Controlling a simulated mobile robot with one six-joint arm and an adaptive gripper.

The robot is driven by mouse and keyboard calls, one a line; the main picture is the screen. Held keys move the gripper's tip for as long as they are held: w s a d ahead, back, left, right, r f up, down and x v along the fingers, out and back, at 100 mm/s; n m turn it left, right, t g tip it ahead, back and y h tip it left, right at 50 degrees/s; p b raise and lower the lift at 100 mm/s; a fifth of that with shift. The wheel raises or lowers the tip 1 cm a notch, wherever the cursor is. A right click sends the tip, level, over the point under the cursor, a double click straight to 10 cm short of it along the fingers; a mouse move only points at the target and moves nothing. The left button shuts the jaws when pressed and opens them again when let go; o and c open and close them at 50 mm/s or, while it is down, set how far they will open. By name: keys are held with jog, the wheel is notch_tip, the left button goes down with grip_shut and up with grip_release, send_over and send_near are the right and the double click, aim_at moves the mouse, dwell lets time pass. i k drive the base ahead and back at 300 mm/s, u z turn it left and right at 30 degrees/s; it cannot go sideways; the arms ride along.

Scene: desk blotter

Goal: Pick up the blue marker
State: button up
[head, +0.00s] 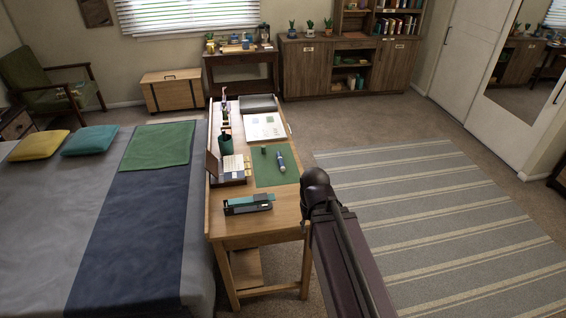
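A small blue and whitish upright-looking object, which appears to be the blue marker (281,162), is on the green desk blotter (270,180) on the wooden desk. It is too small to tell its exact shape or whether it stands or lies. My dark arm comes up from the bottom edge, to the right of the desk, and ends in view at a rounded joint beside the desk's right edge. No gripper fingers show, so my gripper is not in view.
A small dark green item (264,150) is also at the blotter. A teal and black stapler-like object (248,204) lies at the desk's near end. A card holder (233,168) and dark green cup (225,144) line the left side. Papers (264,127) lie behind.

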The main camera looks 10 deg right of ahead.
aim_at(282, 167)
jog(key=i, duration=0.85)
jog(key=z, duration=0.2)
jog(key=k, duration=0.1)
jog(key=u, duration=2.9)
